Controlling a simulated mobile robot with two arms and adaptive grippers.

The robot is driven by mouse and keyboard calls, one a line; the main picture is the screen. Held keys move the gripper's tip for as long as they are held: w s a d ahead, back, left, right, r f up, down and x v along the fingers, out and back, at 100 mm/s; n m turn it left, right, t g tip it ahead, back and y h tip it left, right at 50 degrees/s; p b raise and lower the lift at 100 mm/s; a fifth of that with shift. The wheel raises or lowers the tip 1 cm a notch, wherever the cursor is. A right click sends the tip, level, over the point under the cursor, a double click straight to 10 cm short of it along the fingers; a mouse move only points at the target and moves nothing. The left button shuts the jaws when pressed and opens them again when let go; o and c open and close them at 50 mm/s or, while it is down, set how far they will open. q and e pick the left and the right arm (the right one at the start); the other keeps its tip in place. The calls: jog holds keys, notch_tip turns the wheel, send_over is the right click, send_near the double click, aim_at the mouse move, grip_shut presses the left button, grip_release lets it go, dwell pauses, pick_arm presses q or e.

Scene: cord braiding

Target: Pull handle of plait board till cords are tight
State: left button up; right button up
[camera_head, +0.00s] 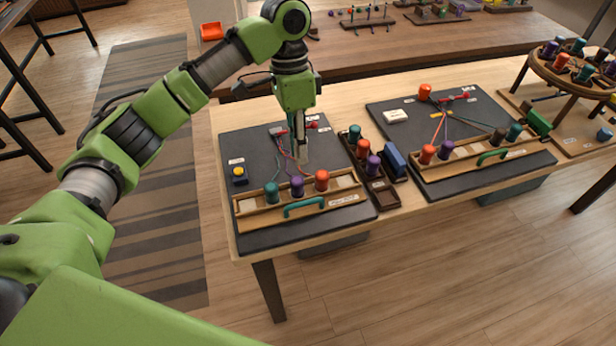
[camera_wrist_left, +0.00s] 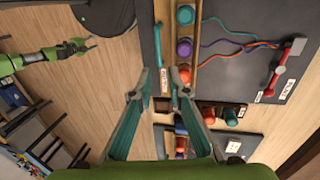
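The left plait board (camera_head: 240,150) is a dark plate with a wooden front bar that carries a teal handle (camera_head: 303,207). The handle also shows in the left wrist view (camera_wrist_left: 157,40). Teal, purple and orange spools stand on the bar. Slack, wavy cords (camera_wrist_left: 235,38) run from them to a red clamp (camera_wrist_left: 282,68). My left gripper (camera_head: 301,160) is open and empty, pointing down above the board; in the wrist view its fingertips (camera_wrist_left: 162,80) are apart, near the handle's end. A green arm with a gripper (camera_wrist_left: 85,44), probably my right, shows small in the wrist view.
A dark tray (camera_head: 372,172) with spools and a blue block lies between the boards. A yellow button (camera_head: 239,172) is at the left. Floor is clear in front of the table.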

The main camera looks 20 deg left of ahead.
pick_arm(q)
send_near(302, 203)
jog(key=p+x, duration=0.1)
jog(key=x, duration=0.6)
jog(key=shift+p, duration=0.4)
jog(key=shift+f, duration=0.5)
grip_shut()
pick_arm(e)
jog(key=shift+s+r, duration=0.85)
jog(key=shift+r, duration=0.1)
